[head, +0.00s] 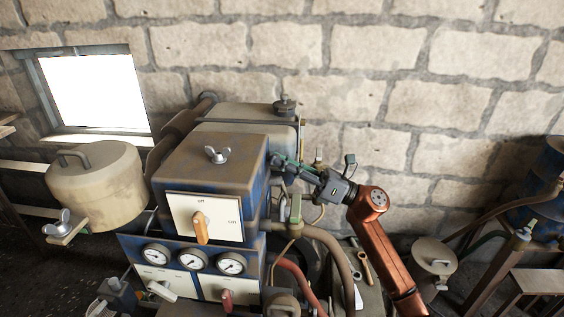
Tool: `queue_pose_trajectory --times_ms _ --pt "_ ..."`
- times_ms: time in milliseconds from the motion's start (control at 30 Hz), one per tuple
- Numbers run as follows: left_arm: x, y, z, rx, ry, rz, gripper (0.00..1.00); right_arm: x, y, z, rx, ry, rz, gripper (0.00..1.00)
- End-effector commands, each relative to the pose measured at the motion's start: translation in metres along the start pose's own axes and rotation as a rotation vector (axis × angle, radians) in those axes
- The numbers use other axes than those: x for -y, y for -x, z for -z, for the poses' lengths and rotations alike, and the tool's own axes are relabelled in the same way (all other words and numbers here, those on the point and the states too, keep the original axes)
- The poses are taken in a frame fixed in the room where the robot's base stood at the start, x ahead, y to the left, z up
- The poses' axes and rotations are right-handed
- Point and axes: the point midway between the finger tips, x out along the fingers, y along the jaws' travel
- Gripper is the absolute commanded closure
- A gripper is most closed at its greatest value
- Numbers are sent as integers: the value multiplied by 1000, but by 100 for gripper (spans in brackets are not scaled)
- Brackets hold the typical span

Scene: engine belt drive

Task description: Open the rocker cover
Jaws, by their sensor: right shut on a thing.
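A worn blue-brown box (178,165) stands on the engine. It looks like the rocker cover, and its top looks closed down. A wing nut (217,154) sits on its top. My right gripper (279,164) reaches in from the right and is at the box's upper right side. It is shut on a small part there. The fingers and the dark surroundings hide that part, so I cannot tell exactly what it is. My left gripper is not in view.
A switch panel (222,213) with an orange knob is on the box's front, above several gauges (191,260). A round lidded tank (98,180) stands left. Hoses (326,240) run below my right arm. A stone wall (400,50) is behind.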

Motion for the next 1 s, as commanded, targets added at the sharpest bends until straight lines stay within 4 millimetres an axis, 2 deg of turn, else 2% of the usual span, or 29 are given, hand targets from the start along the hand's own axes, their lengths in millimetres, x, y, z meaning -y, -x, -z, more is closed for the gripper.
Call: queue_pose_trajectory --times_ms 567,767,1000 --pt "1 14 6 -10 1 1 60 1 -2 -8 2 -59 27 100" --pt "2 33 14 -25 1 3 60 2 -6 -18 3 -137 61 100" --pt "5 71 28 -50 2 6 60 8 -11 -33 5 -299 130 100"
